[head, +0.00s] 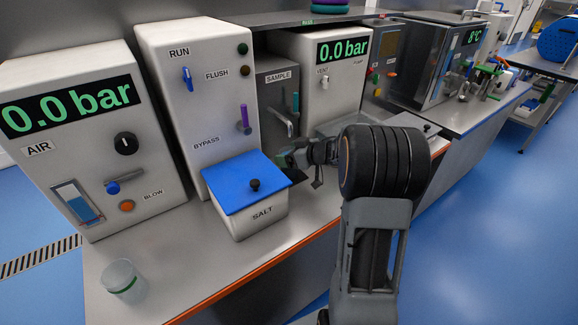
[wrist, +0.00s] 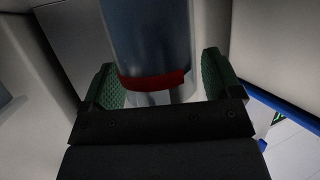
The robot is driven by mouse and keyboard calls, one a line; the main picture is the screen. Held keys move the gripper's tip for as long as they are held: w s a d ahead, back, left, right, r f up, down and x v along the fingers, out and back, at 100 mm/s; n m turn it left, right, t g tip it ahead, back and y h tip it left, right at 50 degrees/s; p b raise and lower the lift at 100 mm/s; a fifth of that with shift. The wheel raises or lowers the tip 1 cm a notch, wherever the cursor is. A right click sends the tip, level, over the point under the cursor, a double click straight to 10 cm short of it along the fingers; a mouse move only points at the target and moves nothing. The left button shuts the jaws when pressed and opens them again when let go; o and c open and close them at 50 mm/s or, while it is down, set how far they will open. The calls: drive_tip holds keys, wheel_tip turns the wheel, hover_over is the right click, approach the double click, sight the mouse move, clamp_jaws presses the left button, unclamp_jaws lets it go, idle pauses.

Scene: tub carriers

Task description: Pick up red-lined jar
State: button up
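The red-lined jar (wrist: 150,45) shows in the wrist view as a clear, greyish cylinder with a red band near its lower end. It stands between the two green-padded fingers of my gripper (wrist: 163,85). A narrow gap shows between the jar and the right finger; the left finger is very close to it, and I cannot tell if it touches. The gripper looks open around the jar. In the head view my gripper (head: 294,160) is low in front of the SAMPLE unit (head: 278,95), partly behind the salt box. The red-lined jar cannot be made out there.
A white SALT box (head: 248,220) with a blue lid stands close left of my gripper. A clear jar with a green band (head: 122,280) stands at the counter's front left. White machines (head: 65,130) line the back. Bare counter (head: 180,245) lies between jar and box.

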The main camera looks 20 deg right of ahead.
drive_tip(key=c, duration=0.9)
drive_tip(key=shift+r, duration=0.1)
